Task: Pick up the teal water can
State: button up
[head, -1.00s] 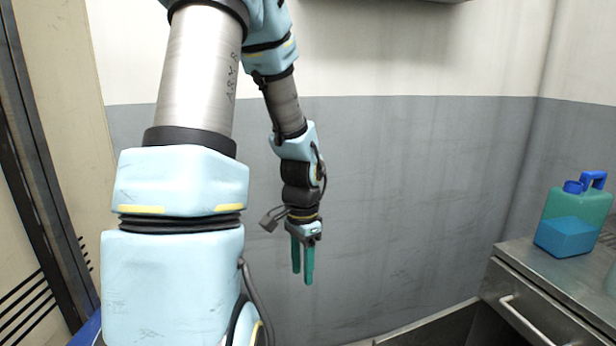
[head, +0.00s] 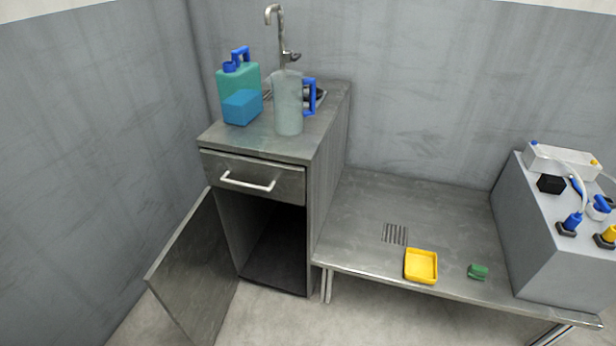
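The teal water can (head: 239,88) stands upright on the left part of a metal cabinet top, near its back left. It is see-through, with a blue cap and a blue handle on top, and blue shows in its lower part. A clear pitcher (head: 288,108) with a blue handle stands just to its right, in front of the tap. My gripper is not in the current head view.
The metal cabinet (head: 252,181) has a shut drawer, and its lower door (head: 196,272) hangs open at the left. A tap (head: 280,35) rises behind the pitcher. A low metal bench (head: 370,215) holds a yellow tray (head: 421,266), a green block (head: 478,272) and a grey machine (head: 560,245).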

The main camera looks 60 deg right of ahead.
aim_at(239, 83)
jog(key=k+l, duration=0.1)
jog(key=k, duration=0.45)
jog(key=k+l+z, duration=0.1)
jog(key=k, duration=0.45)
jog(key=k+z, duration=0.1)
jog(key=z, duration=1.8)
jog(key=i+l+u, duration=0.1)
jog(key=u, duration=1.55)
jog(key=l+u, duration=0.75)
jog(key=u, duration=0.15)
jog(key=k+l+u, duration=0.1)
jog(key=l+u, duration=0.35)
jog(key=k+l+u, duration=0.1)
jog(key=k+l, duration=0.15)
jog(key=l, duration=0.2)
jog(key=k+l+u, duration=0.1)
jog(key=k+l, duration=0.15)
jog(key=l, duration=0.2)
